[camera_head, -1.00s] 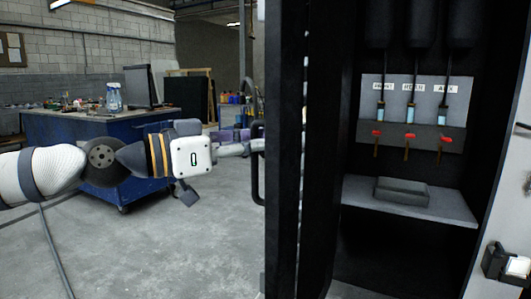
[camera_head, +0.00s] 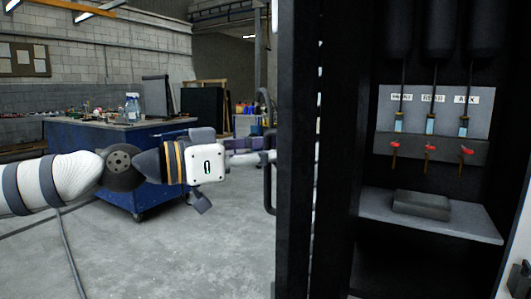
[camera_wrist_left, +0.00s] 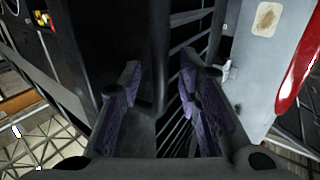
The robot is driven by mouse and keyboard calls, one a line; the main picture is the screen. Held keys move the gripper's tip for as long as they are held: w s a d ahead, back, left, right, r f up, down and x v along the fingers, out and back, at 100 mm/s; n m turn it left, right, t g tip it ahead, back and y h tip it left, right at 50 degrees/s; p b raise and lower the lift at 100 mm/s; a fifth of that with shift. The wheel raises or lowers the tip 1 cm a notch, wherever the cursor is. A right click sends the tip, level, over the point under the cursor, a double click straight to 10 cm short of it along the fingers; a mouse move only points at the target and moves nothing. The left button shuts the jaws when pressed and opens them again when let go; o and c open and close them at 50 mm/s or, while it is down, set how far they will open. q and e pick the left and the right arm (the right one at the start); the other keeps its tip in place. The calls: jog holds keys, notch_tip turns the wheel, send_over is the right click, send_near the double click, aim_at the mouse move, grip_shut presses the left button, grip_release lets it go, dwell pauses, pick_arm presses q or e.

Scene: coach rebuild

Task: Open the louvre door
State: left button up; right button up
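The louvre door (camera_head: 297,150) stands open and shows nearly edge-on as a tall dark slab, left of the cabinet's visible interior. Its dark bar handle (camera_head: 267,185) is on the door's left face. My left gripper (camera_head: 265,157) reaches this handle from the left; its fingertips are partly hidden there. In the left wrist view, its two purple-padded fingers (camera_wrist_left: 160,100) stand apart, with the dark upright handle (camera_wrist_left: 160,60) in line with the gap. I cannot tell whether the pads touch it. Dark louvre slats (camera_wrist_left: 190,55) show behind.
A blue workbench (camera_head: 85,150) stands behind my left arm.

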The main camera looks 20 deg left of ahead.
pick_arm(q)
jog(key=v, duration=1.2)
